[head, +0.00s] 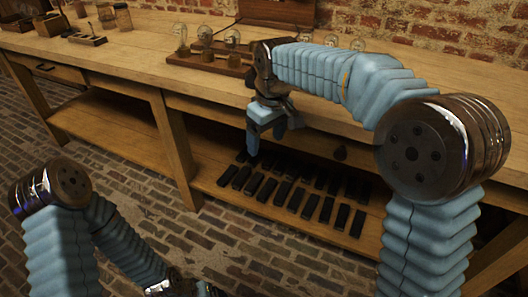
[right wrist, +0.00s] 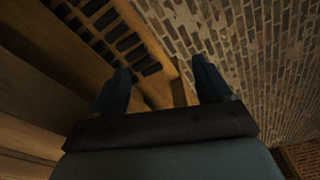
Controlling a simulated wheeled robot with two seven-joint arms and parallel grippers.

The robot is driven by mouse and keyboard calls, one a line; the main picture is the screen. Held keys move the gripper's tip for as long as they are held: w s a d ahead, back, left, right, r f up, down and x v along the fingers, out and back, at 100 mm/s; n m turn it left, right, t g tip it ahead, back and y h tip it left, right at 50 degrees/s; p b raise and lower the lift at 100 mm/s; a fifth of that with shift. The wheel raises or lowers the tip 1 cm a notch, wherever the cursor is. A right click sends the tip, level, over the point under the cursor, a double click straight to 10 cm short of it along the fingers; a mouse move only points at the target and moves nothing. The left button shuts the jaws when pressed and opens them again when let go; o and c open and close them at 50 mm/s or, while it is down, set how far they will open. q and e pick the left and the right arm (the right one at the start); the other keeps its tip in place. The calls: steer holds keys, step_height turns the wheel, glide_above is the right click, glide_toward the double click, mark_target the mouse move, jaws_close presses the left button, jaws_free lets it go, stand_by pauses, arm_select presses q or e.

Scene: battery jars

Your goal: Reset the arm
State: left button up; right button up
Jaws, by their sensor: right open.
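My right gripper (head: 266,138) hangs in front of the workbench's front edge, pointing down above the lower shelf. In the right wrist view its two dark fingers (right wrist: 160,82) stand apart, with nothing between them but the shelf edge and brick floor beyond. My left arm comes in at the lower left of the head view, low over the floor. Its end is cut off at the bottom edge, so its fingers do not show.
Rows of dark batteries (head: 325,209) lie on the lower shelf (head: 210,185). On the benchtop (head: 140,48) stand a wooden rack (head: 205,62) with glass bulbs, small wooden boxes (head: 87,40) and jars (head: 123,18). A bench leg (head: 175,150) stands left of the gripper. The brick floor (head: 170,240) in front is open.

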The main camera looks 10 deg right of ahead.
steer(key=s+d+f+m+y, duration=0.1)
steer(key=s+f+m, duration=0.1)
steer(key=f, duration=1.2)
steer(key=s+d+f+m, duration=0.1)
steer(key=s+f, duration=0.1)
steer(key=f, duration=1.2)
steer(key=s+f+m+y, duration=0.1)
steer(key=s+f+m, duration=0.1)
steer(key=s+f, duration=0.4)
steer(key=s+f+m+y, duration=0.1)
steer(key=s+f+m, duration=0.2)
steer(key=s+f, duration=0.4)
steer(key=s, duration=0.5)
steer(key=shift+a+f, duration=0.25)
steer(key=shift+a, duration=0.15)
